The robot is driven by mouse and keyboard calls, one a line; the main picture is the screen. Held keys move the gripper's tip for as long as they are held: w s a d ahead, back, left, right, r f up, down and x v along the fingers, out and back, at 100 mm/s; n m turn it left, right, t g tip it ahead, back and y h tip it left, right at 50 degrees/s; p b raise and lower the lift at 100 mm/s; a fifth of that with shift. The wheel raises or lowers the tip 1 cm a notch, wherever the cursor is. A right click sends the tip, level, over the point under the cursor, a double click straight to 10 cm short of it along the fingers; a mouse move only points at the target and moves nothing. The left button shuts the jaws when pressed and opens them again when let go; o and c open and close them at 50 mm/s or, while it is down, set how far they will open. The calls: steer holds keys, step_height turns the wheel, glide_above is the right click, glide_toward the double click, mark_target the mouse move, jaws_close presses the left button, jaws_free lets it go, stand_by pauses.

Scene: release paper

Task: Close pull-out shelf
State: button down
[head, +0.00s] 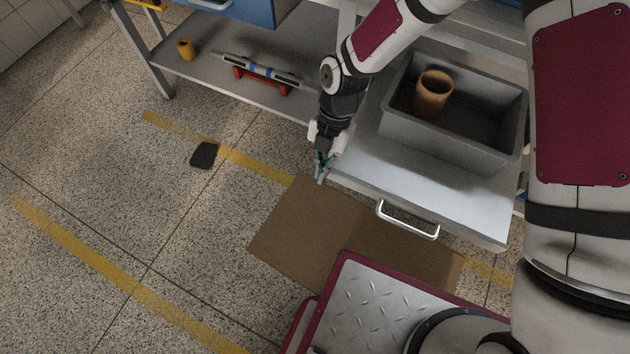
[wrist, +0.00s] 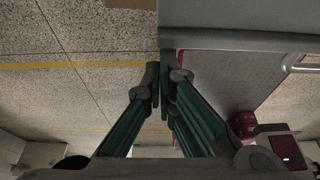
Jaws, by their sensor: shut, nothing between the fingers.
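The pull-out shelf (head: 455,200) is a flat grey metal board that sticks out from the workbench, with a silver bar handle (head: 408,220) on its front edge. In the wrist view the shelf (wrist: 240,38) fills the upper right, with part of the handle (wrist: 302,64) at the right edge. My gripper (head: 321,178) is shut and empty, beside the shelf's front left corner and left of the handle. In the wrist view its fingertips (wrist: 160,82) meet close to the shelf's edge; I cannot tell whether they touch it.
A grey bin (head: 453,140) holding a tan cylinder (head: 432,95) stands on the shelf. A lower rack (head: 210,62) carries an orange cup (head: 186,49) and a spirit level (head: 262,70). Brown cardboard (head: 310,235) and a black item (head: 204,155) lie on the floor. The floor at left is mostly clear.

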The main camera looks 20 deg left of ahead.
steer(key=w+b, duration=0.1)
steer(key=w, duration=0.4)
steer(key=w+b, duration=0.1)
steer(key=w, duration=0.4)
steer(key=w+b, duration=0.1)
steer(key=w, duration=0.4)
steer(key=shift+d+b, duration=0.3)
steer(key=shift+b, duration=0.1)
